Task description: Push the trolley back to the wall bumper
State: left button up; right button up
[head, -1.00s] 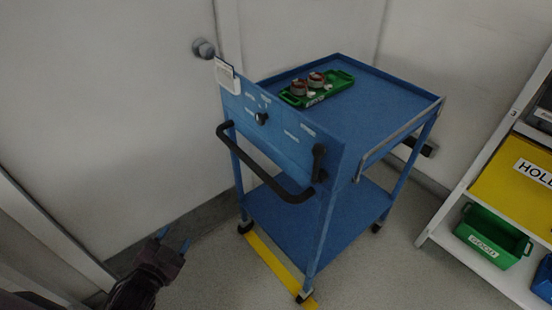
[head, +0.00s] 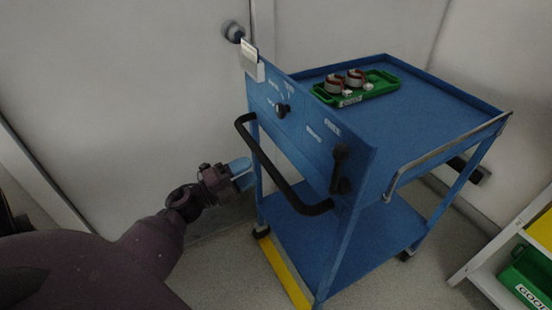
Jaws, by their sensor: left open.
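The blue trolley (head: 440,103) stands on the floor near the back wall, its panel with a black push handle (head: 268,165) facing me. A black knob (head: 283,111) and a black lever (head: 340,165) sit on the panel. A dark wall bumper (head: 469,170) shows low on the wall behind the trolley's right side. My left gripper (head: 245,173) is open, just left of the handle and the trolley's left leg; it appears empty. I cannot tell whether it touches the handle. My right gripper is out of view.
A green tray (head: 378,94) with two copper-wound stators lies on the trolley's top. Yellow tape (head: 284,273) runs on the floor under its near side. A shelf (head: 490,252) with a green bin (head: 528,275) stands at right. A round grey door knob (head: 232,31) is at upper left.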

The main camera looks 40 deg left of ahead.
pick_arm(q)
jog(key=x, duration=0.7)
jog(key=shift+w, duration=0.3)
jog(key=shift+d, duration=0.1)
jog(key=shift+c, duration=0.3)
grip_shut()
